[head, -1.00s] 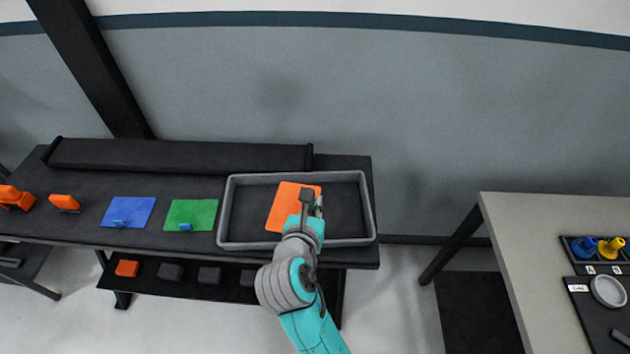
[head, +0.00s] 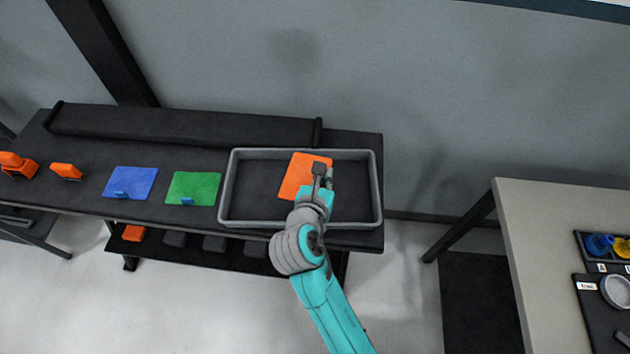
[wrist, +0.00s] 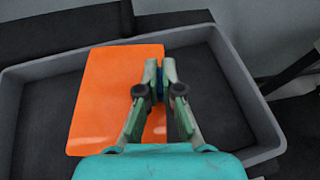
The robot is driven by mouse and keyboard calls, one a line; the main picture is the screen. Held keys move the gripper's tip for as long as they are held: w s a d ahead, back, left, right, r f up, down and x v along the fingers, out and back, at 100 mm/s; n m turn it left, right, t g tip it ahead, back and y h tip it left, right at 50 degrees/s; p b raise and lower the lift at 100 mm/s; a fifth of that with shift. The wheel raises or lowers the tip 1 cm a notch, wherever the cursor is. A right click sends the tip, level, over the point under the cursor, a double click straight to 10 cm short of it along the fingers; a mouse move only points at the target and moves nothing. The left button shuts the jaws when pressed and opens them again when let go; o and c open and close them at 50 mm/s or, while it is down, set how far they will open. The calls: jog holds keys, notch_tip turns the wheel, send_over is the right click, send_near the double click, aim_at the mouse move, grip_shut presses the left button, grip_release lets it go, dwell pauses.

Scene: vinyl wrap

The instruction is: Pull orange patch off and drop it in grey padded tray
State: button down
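The orange patch (head: 298,182) is a flat sheet over the grey padded tray (head: 225,190). In the wrist view the patch (wrist: 105,95) covers part of the tray's far rim (wrist: 45,70), so it is held above the rim's height. My gripper (wrist: 160,72) is at the patch's right edge, its fingers close together on a small blue tab, mostly hidden between them. The gripper (head: 323,172) also shows over the tray in the head view. The tray's dark padded floor (wrist: 215,110) is bare to the right of the patch.
A green patch (head: 193,188) and a blue patch (head: 131,182) lie left of the tray, each with a blue tab. Orange tools (head: 67,171) stand farther left. A black roll (head: 180,128) lies along the bench's back. A pale table (head: 540,230) stands right.

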jog(key=shift+f, duration=0.8)
jog(key=c, duration=1.2)
grip_release()
jog(key=shift+c, duration=0.2)
jog(key=shift+s, duration=0.1)
jog(key=v, duration=1.2)
jog(key=shift+d, duration=0.1)
